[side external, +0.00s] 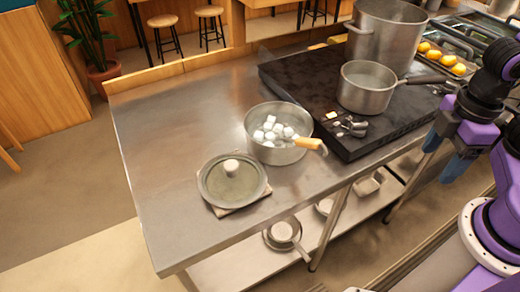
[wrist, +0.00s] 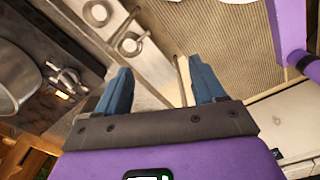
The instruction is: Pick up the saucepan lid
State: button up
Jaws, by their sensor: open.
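The saucepan lid (side external: 233,184) is a round grey-green disc with a pale knob (side external: 231,167) on top. It lies at the front left of the steel counter, on a light square piece that shows under its edge. My gripper (side external: 447,150) is at the right side of the side external view, far to the right of the lid and past the black stove top. In the wrist view my gripper (wrist: 160,88) has its two blue fingers apart with nothing between them. The lid is not in the wrist view.
A pot with white cubes (side external: 278,132) and a wooden-handled utensil stands right beside the lid. A saucepan (side external: 368,86), a tall pot (side external: 385,35) and small metal items (side external: 347,125) are on the black stove top (side external: 300,80). The counter's left part (side external: 165,130) is clear.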

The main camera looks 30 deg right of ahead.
jog(key=w+a+r+n, duration=0.2)
jog(key=w+a, duration=0.5)
jog(key=a, duration=0.1)
jog(key=w+a+r+n, duration=0.2)
jog(key=w+a+r, duration=0.1)
jog(key=w+a, duration=0.55)
jog(key=n, duration=0.4)
send_over(230, 165)
jog(key=f, duration=1.2)
jog(key=shift+s+f, duration=0.3)
jog(key=shift+w+f, duration=0.2)
jog(key=shift+f, duration=1.1)
jog(key=shift+w+f, duration=0.15)
jog(key=shift+f, duration=1.1)
grip_shut()
